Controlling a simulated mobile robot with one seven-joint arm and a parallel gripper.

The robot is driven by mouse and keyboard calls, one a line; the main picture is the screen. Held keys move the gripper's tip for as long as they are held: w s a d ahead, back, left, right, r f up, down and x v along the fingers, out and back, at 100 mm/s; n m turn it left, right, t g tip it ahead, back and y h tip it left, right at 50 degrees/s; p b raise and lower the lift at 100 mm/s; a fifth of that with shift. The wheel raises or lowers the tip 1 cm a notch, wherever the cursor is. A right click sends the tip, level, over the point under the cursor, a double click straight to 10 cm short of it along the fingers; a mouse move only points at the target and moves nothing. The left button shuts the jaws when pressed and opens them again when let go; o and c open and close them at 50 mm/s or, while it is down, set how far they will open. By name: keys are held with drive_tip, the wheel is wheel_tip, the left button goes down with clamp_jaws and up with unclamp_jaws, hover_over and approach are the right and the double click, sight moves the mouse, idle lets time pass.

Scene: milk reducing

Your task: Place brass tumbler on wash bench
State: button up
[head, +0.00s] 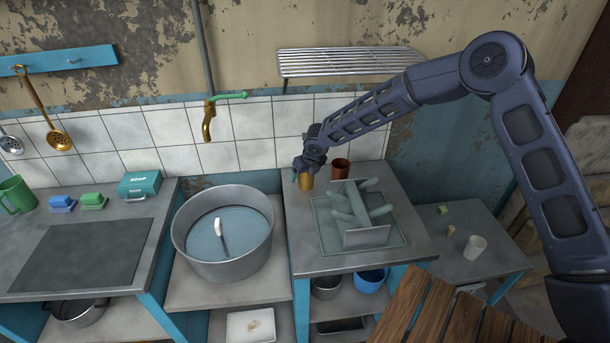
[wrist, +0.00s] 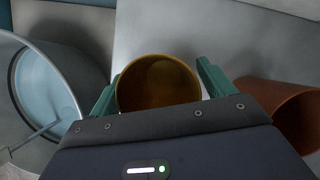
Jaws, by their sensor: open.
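The brass tumbler (head: 306,182) is at the back left corner of the grey-topped bench with the drying rack (head: 420,240), upright and apparently standing on it. In the wrist view the tumbler (wrist: 158,85) shows its open mouth between my two teal fingers. My gripper (wrist: 158,88) is open, with one finger on each side of the tumbler; I cannot tell whether either touches it. In the head view my gripper (head: 304,178) partly hides the tumbler. Another grey-topped bench (head: 165,215) stands at the left; no label shows which is the wash bench.
A red-brown cup (head: 341,168) stands close right of the tumbler, also in the wrist view (wrist: 285,110). A drying rack (head: 360,212) is in front. A large metal basin (head: 222,265) with water and a brush lies left.

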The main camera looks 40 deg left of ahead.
drive_tip(key=v, duration=1.1)
drive_tip(key=shift+r, duration=0.25)
drive_tip(key=shift+d, duration=0.1)
